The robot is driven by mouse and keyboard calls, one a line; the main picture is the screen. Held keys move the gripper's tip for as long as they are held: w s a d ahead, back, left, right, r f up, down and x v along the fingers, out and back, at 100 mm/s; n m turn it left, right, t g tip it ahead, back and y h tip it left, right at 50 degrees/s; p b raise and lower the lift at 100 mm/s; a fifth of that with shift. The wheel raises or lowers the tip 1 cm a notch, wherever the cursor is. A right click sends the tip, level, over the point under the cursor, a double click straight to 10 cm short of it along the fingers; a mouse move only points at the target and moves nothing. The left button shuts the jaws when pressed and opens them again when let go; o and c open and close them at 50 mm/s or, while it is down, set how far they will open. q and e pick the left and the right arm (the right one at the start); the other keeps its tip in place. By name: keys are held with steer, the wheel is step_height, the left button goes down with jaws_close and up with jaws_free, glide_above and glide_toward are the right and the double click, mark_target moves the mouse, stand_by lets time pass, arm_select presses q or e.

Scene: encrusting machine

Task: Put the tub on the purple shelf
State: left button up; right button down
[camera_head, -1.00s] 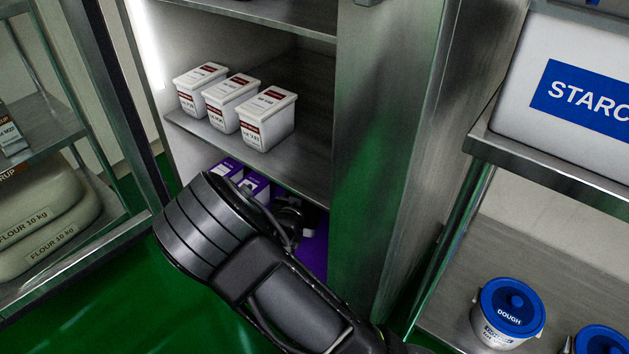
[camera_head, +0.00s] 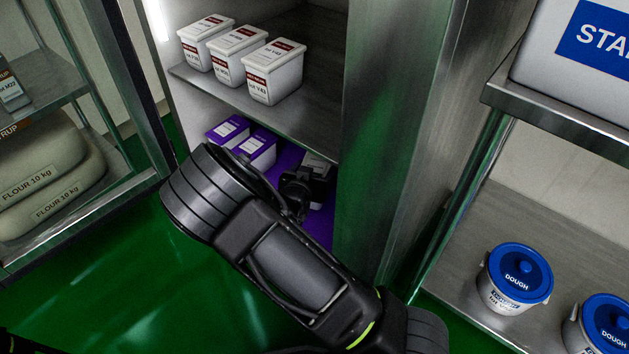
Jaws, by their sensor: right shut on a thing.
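The purple shelf (camera_head: 320,228) is the lower level inside the metal cabinet. Two purple-and-white tubs (camera_head: 228,131) (camera_head: 257,149) stand on its left part. My right gripper (camera_head: 306,186) reaches into the cabinet at this level and is shut on a tub (camera_head: 319,161), of which only a pale labelled part shows. The tub is to the right of the two purple ones. The fingers and my wrist hide the rest of it, so I cannot tell if it touches the shelf. My left gripper is not in view.
Three white tubs with red labels (camera_head: 272,72) stand on the grey shelf (camera_head: 300,120) above. The cabinet's right wall (camera_head: 390,130) is close to my right gripper. Flour sacks (camera_head: 45,160) lie on a rack at left. Blue-lidded dough buckets (camera_head: 516,280) stand on a rack at right.

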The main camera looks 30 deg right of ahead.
steer(key=shift+r, duration=0.15)
steer(key=shift+f+b, duration=0.9)
steer(key=shift+f, duration=0.95)
steer(key=shift+f, duration=0.1)
steer(key=shift+c, duration=0.7)
jaws_free()
steer(key=shift+f, duration=0.15)
